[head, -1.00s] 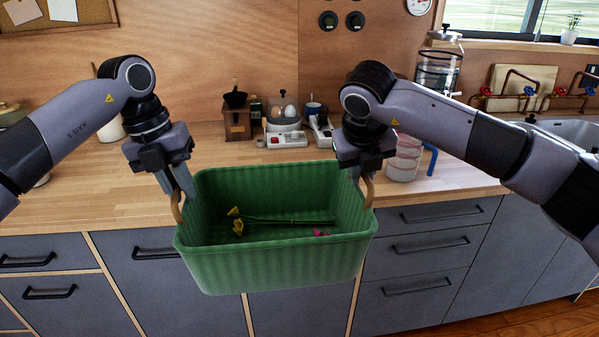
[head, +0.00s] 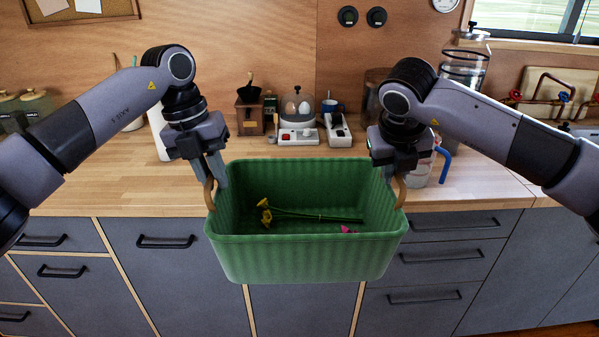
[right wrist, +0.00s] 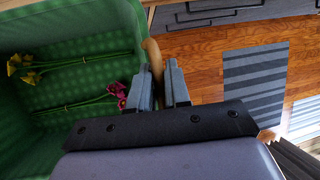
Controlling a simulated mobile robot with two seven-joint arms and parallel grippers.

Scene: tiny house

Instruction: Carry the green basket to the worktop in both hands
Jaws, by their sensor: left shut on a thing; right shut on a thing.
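The green basket (head: 305,258) hangs between my two grippers in the head view, roughly level, in front of the worktop's front edge. Flowers with yellow heads (head: 265,212) and a pink one (head: 349,229) lie inside it. My left gripper (head: 212,182) is shut on the basket's left tan handle. My right gripper (head: 397,180) is shut on the right handle (right wrist: 154,58), which shows between the fingers in the right wrist view. The wooden worktop (head: 110,187) runs behind the basket. The basket's underside is hidden.
A jug with a blue handle (head: 442,165) is beside my right gripper. The worktop left of the basket is clear. Grey drawers (head: 430,262) are below.

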